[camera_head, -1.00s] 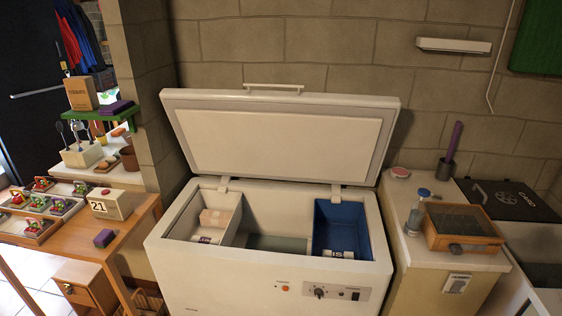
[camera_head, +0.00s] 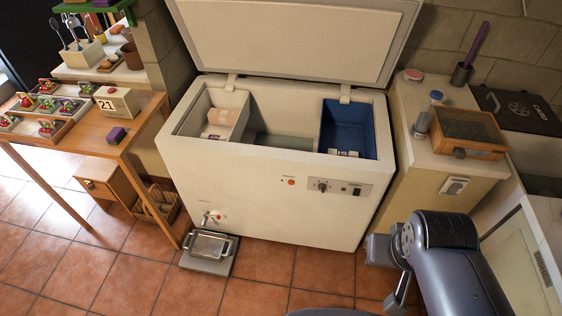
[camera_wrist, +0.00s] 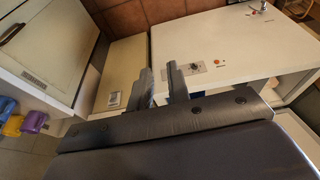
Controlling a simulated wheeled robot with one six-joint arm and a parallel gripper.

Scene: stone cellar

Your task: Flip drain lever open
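The chest freezer (camera_head: 265,200) stands open against the wall. A small drain fitting with a lever (camera_head: 211,217) sits low on the left of its front; it is too small to tell how the lever is set. It also shows at the top right edge of the wrist view (camera_wrist: 260,6). A metal tray (camera_head: 209,245) lies on the floor below it. My gripper (camera_head: 384,276) is at the freezer's lower right, well to the right of the drain. In the wrist view my gripper (camera_wrist: 162,84) has its two fingers apart with nothing between them.
A wooden table (camera_head: 130,130) with trays stands at the left, with a small cabinet (camera_head: 103,182) and a basket (camera_head: 158,204) below. A cream cabinet (camera_head: 425,185) stands right of the freezer. Tiled floor (camera_head: 265,262) before the freezer is clear.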

